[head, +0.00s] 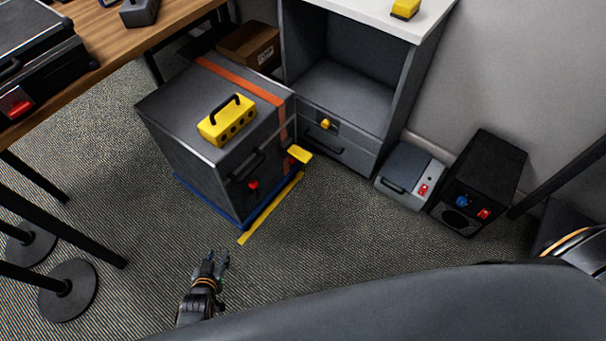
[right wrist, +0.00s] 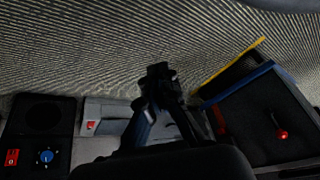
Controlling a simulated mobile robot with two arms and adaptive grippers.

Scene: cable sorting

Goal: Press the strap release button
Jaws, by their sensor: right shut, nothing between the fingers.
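A dark grey case (head: 165,112) stands on the floor with an orange strap (head: 240,80) running over its top and down its front. A yellow tab (head: 299,154) with a small red part beside it sits on the strap at the front; I cannot tell which is the release button. A red knob (head: 253,185) is lower on the front. The case also shows in the right wrist view (right wrist: 250,112). My right gripper (right wrist: 160,72) is shut and empty in the right wrist view.
A yellow block with a handle (head: 228,122) sits on the case. A grey cabinet (head: 345,95), a grey box with a red switch (head: 408,176) and a black box (head: 483,180) stand to the right. A wooden table (head: 110,55) is at left. Floor in front is clear.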

